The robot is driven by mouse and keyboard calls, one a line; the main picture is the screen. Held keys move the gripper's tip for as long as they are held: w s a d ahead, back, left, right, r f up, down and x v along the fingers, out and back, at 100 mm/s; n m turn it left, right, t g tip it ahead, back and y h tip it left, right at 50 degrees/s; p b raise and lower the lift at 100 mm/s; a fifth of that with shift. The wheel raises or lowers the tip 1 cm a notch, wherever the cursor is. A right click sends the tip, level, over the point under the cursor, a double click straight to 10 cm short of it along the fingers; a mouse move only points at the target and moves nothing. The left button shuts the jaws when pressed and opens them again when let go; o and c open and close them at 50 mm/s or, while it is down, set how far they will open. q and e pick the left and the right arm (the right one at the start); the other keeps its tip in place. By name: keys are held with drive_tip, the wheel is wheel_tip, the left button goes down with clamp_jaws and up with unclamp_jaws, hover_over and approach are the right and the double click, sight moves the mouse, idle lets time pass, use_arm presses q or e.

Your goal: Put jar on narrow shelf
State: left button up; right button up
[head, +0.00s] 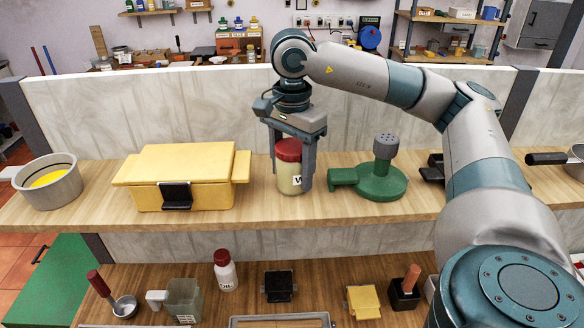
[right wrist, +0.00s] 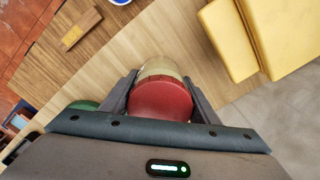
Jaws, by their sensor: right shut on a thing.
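The jar (head: 290,179) has a red lid, a pale cream body and a white label with a dark letter. It is upright at the narrow wooden shelf (head: 240,212), between the yellow box and the green tool. My right gripper (head: 291,180) comes from above and is shut on the jar, one finger on each side. In the right wrist view the red lid (right wrist: 161,100) lies between the two fingers. I cannot tell for certain whether the jar's base touches the shelf. My left gripper is not in view.
A yellow box (head: 185,178) stands left of the jar, a green tool (head: 378,180) close on the right. A grey pot (head: 50,182) is at the far left. A pale panel (head: 150,110) stands behind. Below, a lower counter holds a bottle (head: 224,270), a jug (head: 184,300) and blocks.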

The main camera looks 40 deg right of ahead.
sight(291, 145)
drive_tip(key=shift+f, duration=0.15)
drive_tip(key=o, duration=1.2)
drive_tip(key=shift+r, duration=0.45)
wheel_tip(291, 145, up, 5)
drive_tip(key=shift+r+b, duration=0.1)
drive_tip(key=shift+b, duration=0.55)
wheel_tip(291, 145, up, 5)
drive_tip(key=shift+f+p, duration=0.1)
drive_tip(key=shift+p, duration=0.5)
drive_tip(key=shift+r, duration=0.75)
